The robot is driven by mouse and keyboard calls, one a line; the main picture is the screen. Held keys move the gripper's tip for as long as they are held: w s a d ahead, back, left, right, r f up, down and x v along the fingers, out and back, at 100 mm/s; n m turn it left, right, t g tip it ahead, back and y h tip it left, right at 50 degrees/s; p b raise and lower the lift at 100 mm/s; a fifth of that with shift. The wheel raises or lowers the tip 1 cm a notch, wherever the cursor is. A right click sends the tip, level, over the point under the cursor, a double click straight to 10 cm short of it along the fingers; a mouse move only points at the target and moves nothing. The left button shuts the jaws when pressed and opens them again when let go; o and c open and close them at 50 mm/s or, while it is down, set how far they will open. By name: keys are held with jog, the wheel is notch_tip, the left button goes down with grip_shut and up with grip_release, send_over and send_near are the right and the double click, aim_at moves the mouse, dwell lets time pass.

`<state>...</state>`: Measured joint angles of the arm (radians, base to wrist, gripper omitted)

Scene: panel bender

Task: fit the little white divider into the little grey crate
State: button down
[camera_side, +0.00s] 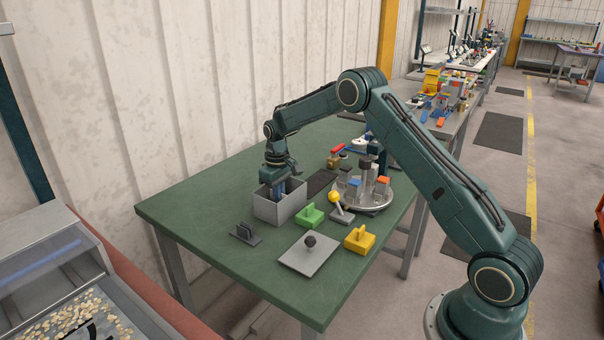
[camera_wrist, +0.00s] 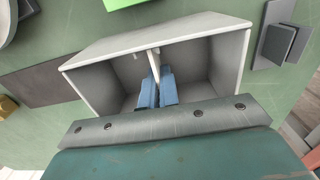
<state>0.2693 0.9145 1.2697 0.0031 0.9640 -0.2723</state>
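The little grey crate (camera_side: 281,208) stands on the green table, open at the top. In the wrist view its inside and pale rim (camera_wrist: 200,33) show. The white divider (camera_wrist: 154,60) stands on edge inside the crate near its middle, reaching to the far wall. My gripper (camera_wrist: 157,88) has its blue fingers down in the crate, one on each side of the divider and shut on it. In the side view my gripper (camera_side: 277,190) points down into the crate, and the crate wall hides the fingertips. The divider's lower edge is hidden.
A dark slotted holder (camera_side: 246,234), a green block (camera_side: 309,215), a grey plate with a black knob (camera_side: 309,254) and a yellow block (camera_side: 359,238) lie nearby. A round turntable (camera_side: 364,196) with blocks stands right of the crate. The table's left part is clear.

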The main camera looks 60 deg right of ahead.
jog(key=shift+f, duration=0.3)
jog(key=c, duration=1.3)
grip_release()
jog(key=shift+o, duration=0.2)
jog(key=shift+r, duration=0.1)
jog(key=shift+r, duration=4.4)
